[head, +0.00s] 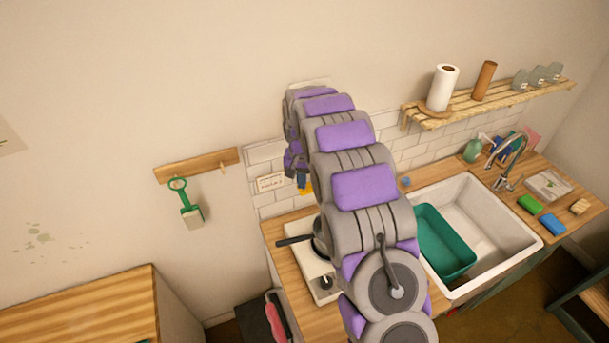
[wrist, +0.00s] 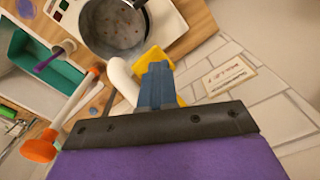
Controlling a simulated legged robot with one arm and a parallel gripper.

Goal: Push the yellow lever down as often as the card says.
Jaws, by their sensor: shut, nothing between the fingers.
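The yellow lever (wrist: 152,53) shows in the wrist view right behind my fingertips, which hide its middle. A bit of yellow (head: 308,190) also shows just below my gripper in the head view. My gripper (wrist: 157,68) is shut, with its blue fingers together and nothing between them. The fingers overlap the lever, and I cannot tell whether they touch it. A white curved part (wrist: 122,78) is beside the lever. The card (wrist: 229,75) is on the white tiled wall, and in the head view the card (head: 270,182) is left of my gripper. Its writing is too small to read.
A dark pan (wrist: 112,22) stands on a white hob (head: 318,268) below the lever. A sink (head: 490,225) with a green tub (head: 445,243) is to the right. A shelf (head: 490,100) holds paper rolls. A green scoop (head: 188,205) hangs from the peg rail (head: 197,165).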

